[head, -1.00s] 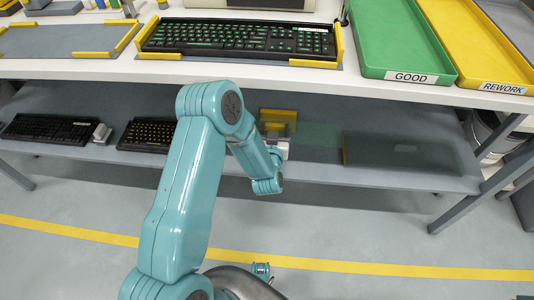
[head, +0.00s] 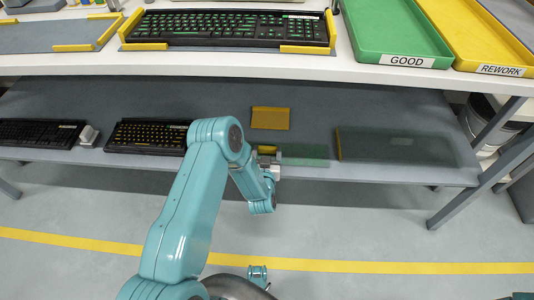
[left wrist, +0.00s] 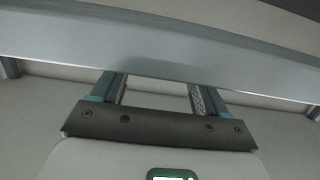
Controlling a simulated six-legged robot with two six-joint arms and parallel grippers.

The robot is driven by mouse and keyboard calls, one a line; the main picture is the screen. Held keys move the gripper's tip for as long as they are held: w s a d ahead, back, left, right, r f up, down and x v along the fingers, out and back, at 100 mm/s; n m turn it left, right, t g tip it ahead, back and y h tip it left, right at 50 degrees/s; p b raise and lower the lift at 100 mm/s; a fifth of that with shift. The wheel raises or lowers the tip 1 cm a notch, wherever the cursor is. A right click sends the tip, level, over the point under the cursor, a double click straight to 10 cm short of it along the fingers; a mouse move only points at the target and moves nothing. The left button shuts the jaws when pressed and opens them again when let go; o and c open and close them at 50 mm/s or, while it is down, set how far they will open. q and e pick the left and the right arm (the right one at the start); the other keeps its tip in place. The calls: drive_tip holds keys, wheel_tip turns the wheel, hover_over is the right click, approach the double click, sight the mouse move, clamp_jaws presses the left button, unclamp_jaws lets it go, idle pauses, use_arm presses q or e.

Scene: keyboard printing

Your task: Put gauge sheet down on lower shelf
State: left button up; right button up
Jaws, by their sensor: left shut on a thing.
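The gauge sheet (head: 305,155) looks like a thin translucent green sheet with a yellow part at its left end. My left gripper (head: 270,158) is shut on it at that end, at the front edge of the lower shelf (head: 215,98). The sheet reaches to the right from the gripper, over the shelf's front strip. I cannot tell whether it touches the shelf. In the left wrist view the two fingers (left wrist: 160,92) point toward a grey shelf edge (left wrist: 160,55); the sheet cannot be made out there.
Bare shelf lies behind the sheet.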

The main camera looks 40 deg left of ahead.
use_arm(q)
drive_tip(key=shift+f, duration=0.15)
drive_tip(key=o, duration=1.4)
drive_tip(key=shift+o, duration=0.2)
drive_tip(key=shift+d+r, duration=0.1)
drive_tip(key=shift+r, duration=0.15)
drive_tip(key=p+v, duration=0.3)
drive_tip(key=v, duration=0.8)
drive_tip(key=s+d+f+m+g+h, duration=0.1)
drive_tip(key=s+d+f+g+h, duration=0.15)
drive_tip(key=d+h, duration=0.2)
drive_tip(key=s+d+f+m+g+h, duration=0.1)
drive_tip(key=s+d+f+g+h, duration=0.1)
drive_tip(key=d+f+g+h, duration=0.3)
drive_tip(key=s+d+r+m+g+h, duration=0.2)
drive_tip(key=s+d+g, duration=0.4)
drive_tip(key=s, duration=0.8)
drive_tip(key=d+h, duration=0.1)
drive_tip(key=d, duration=0.1)
drive_tip(key=shift+d+r, duration=0.35)
